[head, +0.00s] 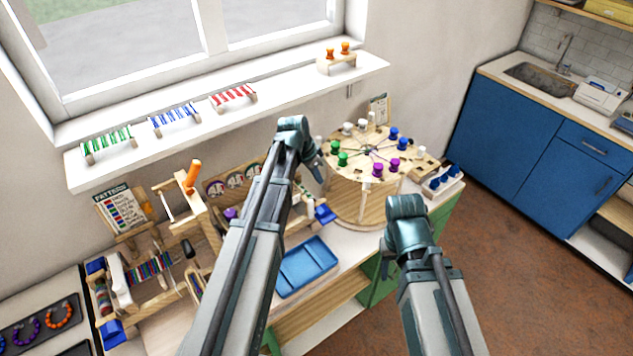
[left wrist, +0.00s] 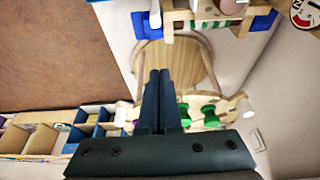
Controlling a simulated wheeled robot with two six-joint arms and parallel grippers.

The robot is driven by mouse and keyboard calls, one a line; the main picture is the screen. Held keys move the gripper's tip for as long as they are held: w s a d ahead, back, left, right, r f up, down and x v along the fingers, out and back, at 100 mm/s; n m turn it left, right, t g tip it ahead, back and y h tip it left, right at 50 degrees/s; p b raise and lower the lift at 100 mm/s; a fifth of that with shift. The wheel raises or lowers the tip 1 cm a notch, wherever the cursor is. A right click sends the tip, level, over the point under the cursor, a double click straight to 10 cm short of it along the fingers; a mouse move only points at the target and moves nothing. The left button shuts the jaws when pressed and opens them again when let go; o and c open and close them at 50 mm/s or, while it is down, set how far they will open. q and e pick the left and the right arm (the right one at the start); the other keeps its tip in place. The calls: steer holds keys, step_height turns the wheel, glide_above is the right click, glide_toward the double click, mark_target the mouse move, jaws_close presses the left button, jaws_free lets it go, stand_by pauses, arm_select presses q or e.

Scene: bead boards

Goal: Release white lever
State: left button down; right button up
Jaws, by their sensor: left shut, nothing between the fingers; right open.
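White knobs (head: 348,128) stand on the far left edge of a round wooden turntable (head: 360,203) that also carries green, blue and purple knobs. I cannot tell which white piece is the lever. My left gripper (head: 318,168) is at the turntable's left side, near the green knobs (head: 342,158). In the left wrist view its fingers (left wrist: 161,75) are together and empty. Green knobs (left wrist: 208,121) and a white knob (left wrist: 248,112) lie to the right of the fingers there. My right gripper (head: 388,245) is in front of the turntable; its fingers are mostly hidden.
A blue tray (head: 305,268) lies on the bench in front of the turntable. A wooden frame with an orange handle (head: 192,176) stands to the left. A rack with blue knobs (head: 440,181) is at the right. The brown floor (head: 510,260) beyond is clear.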

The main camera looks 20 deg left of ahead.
mark_target(311, 209)
arm_select(q)
steer(key=b+x, duration=0.8)
steer(key=x, duration=0.2)
steer(key=shift+a+b, duration=0.15)
steer(key=shift+b, duration=0.25)
steer(key=s+a, duration=0.1)
steer(key=s+a+r+p, duration=0.1)
steer(key=s, duration=0.1)
steer(key=shift+s+a, duration=0.25)
